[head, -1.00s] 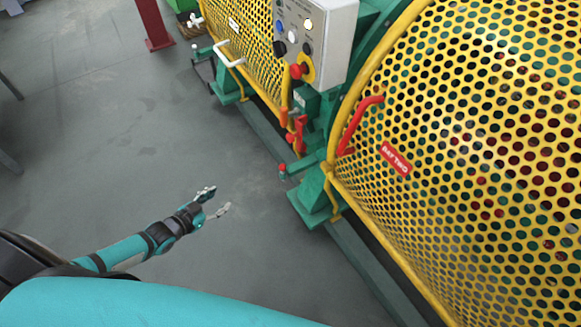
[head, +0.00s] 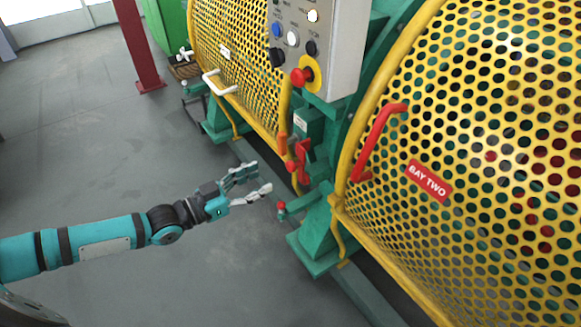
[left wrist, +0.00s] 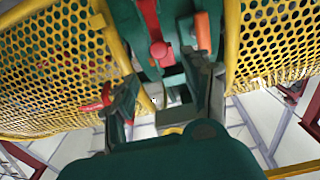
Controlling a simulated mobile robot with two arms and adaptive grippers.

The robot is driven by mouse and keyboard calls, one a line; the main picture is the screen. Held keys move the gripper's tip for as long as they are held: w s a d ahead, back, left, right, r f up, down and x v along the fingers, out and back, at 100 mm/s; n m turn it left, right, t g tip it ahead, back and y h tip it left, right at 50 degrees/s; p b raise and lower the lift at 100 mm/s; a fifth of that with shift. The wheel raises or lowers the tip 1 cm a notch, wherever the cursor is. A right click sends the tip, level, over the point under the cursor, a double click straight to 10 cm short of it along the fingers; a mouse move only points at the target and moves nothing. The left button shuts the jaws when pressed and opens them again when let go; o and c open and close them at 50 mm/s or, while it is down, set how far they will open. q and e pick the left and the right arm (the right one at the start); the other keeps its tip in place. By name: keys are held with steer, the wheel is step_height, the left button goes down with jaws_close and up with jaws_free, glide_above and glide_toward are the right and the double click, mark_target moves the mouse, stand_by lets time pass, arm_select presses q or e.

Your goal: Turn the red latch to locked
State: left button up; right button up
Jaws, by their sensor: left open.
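The red latch (head: 301,160) sits on the green frame between the two yellow mesh guards, below the control box. In the left wrist view a red lever with a rounded end (left wrist: 159,48), apparently this latch, shows ahead of the fingers, with an orange block (left wrist: 203,31) to its right. My left gripper (head: 259,179) is open and empty, to the left of the latch and apart from it. Its two spread fingers also show in the left wrist view (left wrist: 168,78). My right gripper is not in view.
A red-knobbed green lever (head: 281,206) sticks out just below and right of my left gripper. The control box (head: 318,45) with a red button overhangs above. A red handle (head: 375,140) is on the BAY TWO guard (head: 480,130). The floor (head: 100,150) at left is clear.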

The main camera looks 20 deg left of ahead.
mark_target(288, 166)
arm_select(q)
steer(key=b+x, duration=0.1)
steer(key=x, duration=0.8)
steer(key=shift+w+d, duration=0.25)
steer(key=shift+w, duration=0.05)
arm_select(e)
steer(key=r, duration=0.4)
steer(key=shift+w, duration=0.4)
arm_select(q)
jaws_close()
